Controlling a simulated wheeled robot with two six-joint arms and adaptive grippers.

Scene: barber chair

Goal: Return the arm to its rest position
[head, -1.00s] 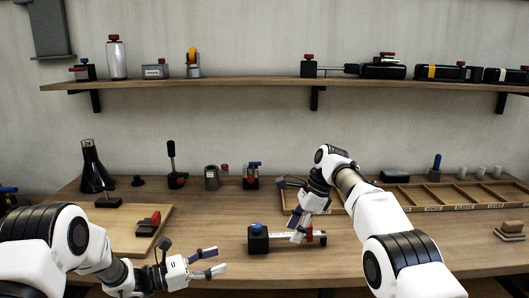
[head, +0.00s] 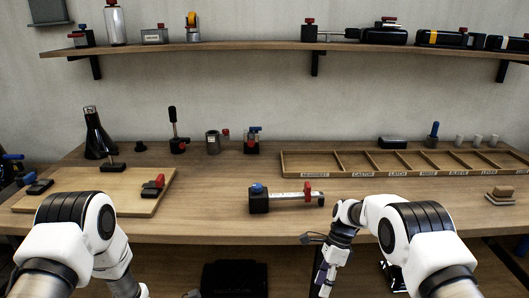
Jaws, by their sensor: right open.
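My right arm (head: 425,235) comes in from the lower right and bends at its wrist near the bench's front edge. My right gripper (head: 322,284) hangs down in front of the bench, below its top. It is open, with nothing seen between its fingers. My left arm (head: 75,235) is at the lower left, with its forearm pointing down in front of the bench. My left gripper is below the bottom edge of the picture. A black block device with a blue knob and a white bar (head: 259,201) lies on the bench, apart from my right gripper.
A wooden bench (head: 225,230) spans the view. A wooden board (head: 130,200) with small clamps lies at left, and a compartment tray (head: 320,172) at right. A black bottle (head: 97,137) and several tools stand at the back. A shelf (head: 240,46) hangs above.

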